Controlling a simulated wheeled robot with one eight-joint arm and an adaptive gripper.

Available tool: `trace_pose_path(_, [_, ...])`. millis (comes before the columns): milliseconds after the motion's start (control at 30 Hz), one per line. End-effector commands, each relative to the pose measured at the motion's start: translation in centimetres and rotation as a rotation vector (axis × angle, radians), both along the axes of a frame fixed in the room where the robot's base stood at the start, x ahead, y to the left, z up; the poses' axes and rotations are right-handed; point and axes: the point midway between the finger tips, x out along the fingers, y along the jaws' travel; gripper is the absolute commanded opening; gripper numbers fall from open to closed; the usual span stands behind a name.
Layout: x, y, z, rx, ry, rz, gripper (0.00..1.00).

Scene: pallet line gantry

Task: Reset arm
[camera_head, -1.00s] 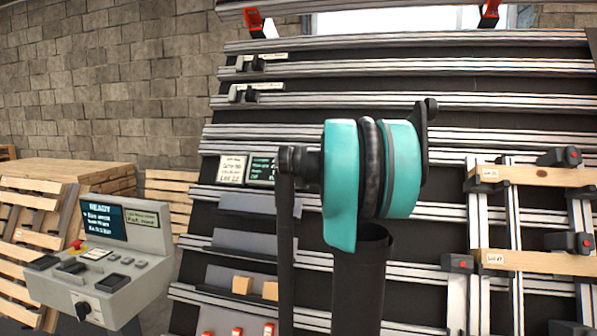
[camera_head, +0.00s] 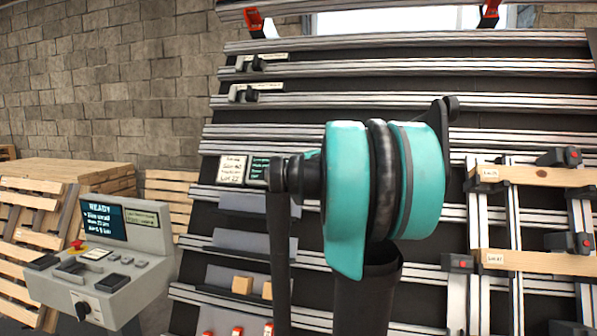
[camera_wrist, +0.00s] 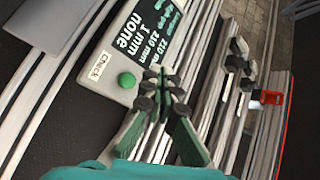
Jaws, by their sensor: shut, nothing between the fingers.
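My arm, teal and black, stands in the middle of the head view in front of the slanted rack (camera_head: 470,130). My gripper (camera_wrist: 166,88) shows in the wrist view, with its dark green fingers closed together and nothing between them. In that view the fingertips lie in front of the rails, beside a sign (camera_wrist: 135,60) with a green button. I cannot tell the gap between the fingertips and the sign. The gripper cannot be made out in the head view.
A control console (camera_head: 105,255) with a lit screen stands at the left, near wooden pallets (camera_head: 35,225). Wooden boards (camera_head: 530,176) sit in clamps at the right of the rack. Small wood blocks (camera_head: 243,285) rest low on the rack.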

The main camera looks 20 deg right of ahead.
Motion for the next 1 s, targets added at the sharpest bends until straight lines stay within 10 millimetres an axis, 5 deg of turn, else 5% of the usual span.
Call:
trace_pose_path(667, [-0.3,0.7,-0.8,-0.018,0.011,0.017,0.0])
trace_pose_path(767, [-1.4,3.0,-3.2,-0.076,0.043,0.068,0.0])
trace_pose_path(1000, [-8.0,11.4,-14.6,-0.345,0.207,0.289,0.0])
